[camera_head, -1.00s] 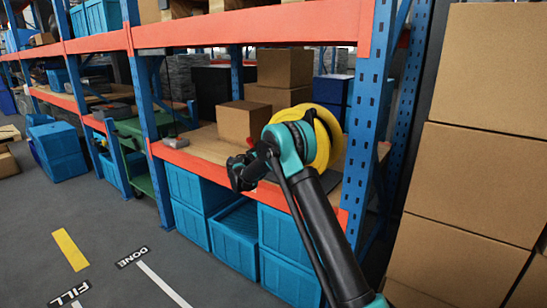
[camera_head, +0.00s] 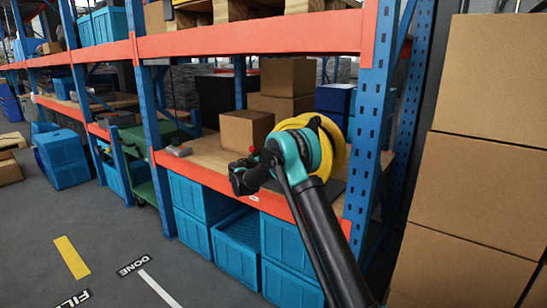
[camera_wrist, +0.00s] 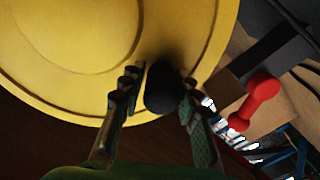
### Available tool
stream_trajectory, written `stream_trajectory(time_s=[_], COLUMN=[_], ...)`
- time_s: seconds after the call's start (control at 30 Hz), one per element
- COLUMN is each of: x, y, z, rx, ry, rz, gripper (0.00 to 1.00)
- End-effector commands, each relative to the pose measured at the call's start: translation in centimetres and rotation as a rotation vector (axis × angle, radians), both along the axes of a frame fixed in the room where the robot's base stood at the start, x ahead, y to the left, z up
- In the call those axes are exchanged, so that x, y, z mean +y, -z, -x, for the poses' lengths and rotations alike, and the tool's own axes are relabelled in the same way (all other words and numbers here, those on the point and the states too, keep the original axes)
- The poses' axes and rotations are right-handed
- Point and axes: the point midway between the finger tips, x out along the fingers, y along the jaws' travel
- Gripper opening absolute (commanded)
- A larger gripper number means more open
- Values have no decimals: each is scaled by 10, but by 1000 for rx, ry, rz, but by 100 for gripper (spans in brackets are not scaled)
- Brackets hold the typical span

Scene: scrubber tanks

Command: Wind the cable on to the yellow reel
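The yellow reel (camera_head: 338,150) stands on the wooden shelf, partly hidden behind my teal and black arm. In the wrist view its broad yellow face (camera_wrist: 75,40) fills the upper left. A black rounded knob (camera_wrist: 162,88) stands in front of the reel's rim. My gripper (camera_wrist: 163,95) has one finger on each side of this knob, close against it, and appears shut on it. I cannot make out the cable. A red handle-shaped part (camera_wrist: 257,102) is right of the gripper; a small red spot shows in the head view.
Cardboard boxes (camera_head: 246,130) stand on the shelf left of and behind the reel. An orange shelf beam (camera_head: 225,180) and a blue upright (camera_head: 372,120) frame the bay. Blue crates (camera_head: 238,240) sit below. Stacked cartons (camera_head: 480,180) crowd the right.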

Motion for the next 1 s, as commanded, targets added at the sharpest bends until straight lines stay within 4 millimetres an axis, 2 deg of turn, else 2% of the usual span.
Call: stream_trajectory(time_s=[0.03,0.1,0.47,0.57,1.0], x=[0,0,3,10,58], y=[0,0,1,1,1], z=[0,0,4,13,80], rx=[0,0,0,0,1], ry=[0,1,0,-1,-3], rz=[0,-1,-2,-3,-2], gripper=[41,48,48,48,48])
